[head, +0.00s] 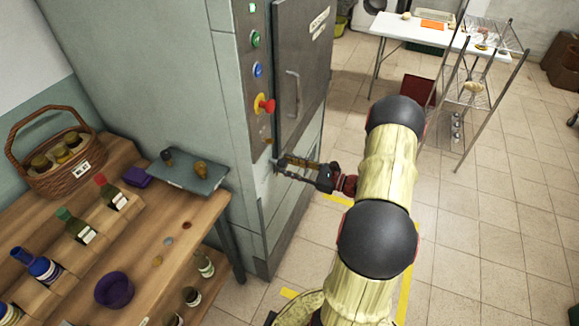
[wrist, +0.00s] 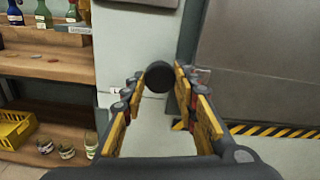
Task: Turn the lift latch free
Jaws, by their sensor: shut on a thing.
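The lift latch shows in the wrist view as a dark round knob (wrist: 158,76) on the pale cabinet front, beside the edge of the grey door. My gripper (head: 281,163) reaches the lower front of the tall cabinet, below the red and yellow button. In the wrist view its two yellow-padded fingers (wrist: 159,84) are on either side of the knob, with their tips closed on it. In the head view the fingers mostly hide the latch, so its turn angle cannot be told.
The tall cabinet (head: 216,95) has a grey door with a bar handle (head: 293,95). A red and yellow button (head: 264,104) sits above my gripper. A wooden bench (head: 135,250) with bottles and a basket (head: 57,160) stands left. A wire rack (head: 468,100) stands right. Tiled floor (head: 490,225) is clear.

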